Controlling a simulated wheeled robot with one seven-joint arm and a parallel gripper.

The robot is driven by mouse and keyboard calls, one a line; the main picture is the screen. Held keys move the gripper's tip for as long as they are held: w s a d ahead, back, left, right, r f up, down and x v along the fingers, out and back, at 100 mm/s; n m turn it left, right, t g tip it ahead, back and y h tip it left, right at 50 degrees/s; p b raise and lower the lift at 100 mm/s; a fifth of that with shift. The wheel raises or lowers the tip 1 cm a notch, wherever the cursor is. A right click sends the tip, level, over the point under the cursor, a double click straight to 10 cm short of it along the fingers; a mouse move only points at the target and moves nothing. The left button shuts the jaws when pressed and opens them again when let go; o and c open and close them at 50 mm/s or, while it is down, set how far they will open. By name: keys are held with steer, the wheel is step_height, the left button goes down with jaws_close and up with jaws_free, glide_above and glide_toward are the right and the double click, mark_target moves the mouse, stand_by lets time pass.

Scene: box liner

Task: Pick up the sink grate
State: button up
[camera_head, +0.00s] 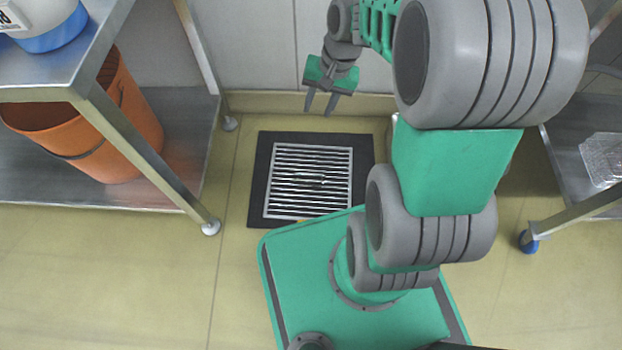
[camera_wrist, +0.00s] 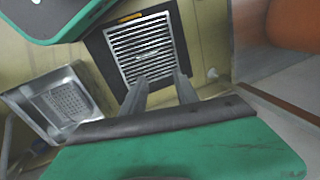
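The sink grate (camera_head: 310,181) is a silver slatted square lying in a dark square frame (camera_head: 259,179) on the floor. It lies in front of my green base in the head view. It also shows near the top middle of the wrist view (camera_wrist: 141,48). My gripper (camera_head: 321,104) is above and behind the grate in the head view, near the back wall, with its fingers pointing down. The two fingers stand apart with nothing between them. In the wrist view my fingers (camera_wrist: 160,85) reach toward the grate's lower edge, apart from it.
A metal shelf (camera_head: 190,140) with an orange bin (camera_head: 125,125) and a white-and-blue container (camera_head: 45,20) stands at left. Another metal shelf (camera_head: 570,150) holding a clear tray (camera_head: 602,160) stands at right. A wall is close behind my gripper. Floor left of the grate is clear.

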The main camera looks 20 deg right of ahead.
steer(key=w+d+f+m+y+b, duration=0.15)
steer(key=w+d+f+m, duration=0.25)
steer(key=f, duration=0.5)
steer(key=w+d+f+m+y, duration=0.3)
steer(key=f, duration=0.7)
steer(key=s+f+m+t+y, duration=0.1)
steer(key=s+f+m, duration=0.1)
steer(key=f, duration=0.4)
steer(key=s+f+m+t+y, duration=0.1)
steer(key=s+f+m+y, duration=0.1)
steer(key=f+m, duration=0.2)
steer(key=s+f+m+t+y+b, duration=0.1)
steer(key=f+m, duration=0.3)
steer(key=f, duration=0.6)
steer(key=shift+s+t+y, duration=0.4)
steer(key=shift+s+y, duration=0.35)
steer(key=shift+s, duration=0.15)
steer(key=shift+s+a+f+m, duration=0.1)
steer(key=shift+a+f+m, duration=0.15)
steer(key=shift+f+m, duration=0.05)
steer(key=b, duration=0.1)
glide_above(310, 178)
steer(key=s+d, duration=0.1)
steer(key=f, duration=0.2)
steer(key=shift+s+f, duration=0.2)
steer(key=shift+f, duration=0.15)
steer(key=shift+c, duration=0.3)
jaws_close()
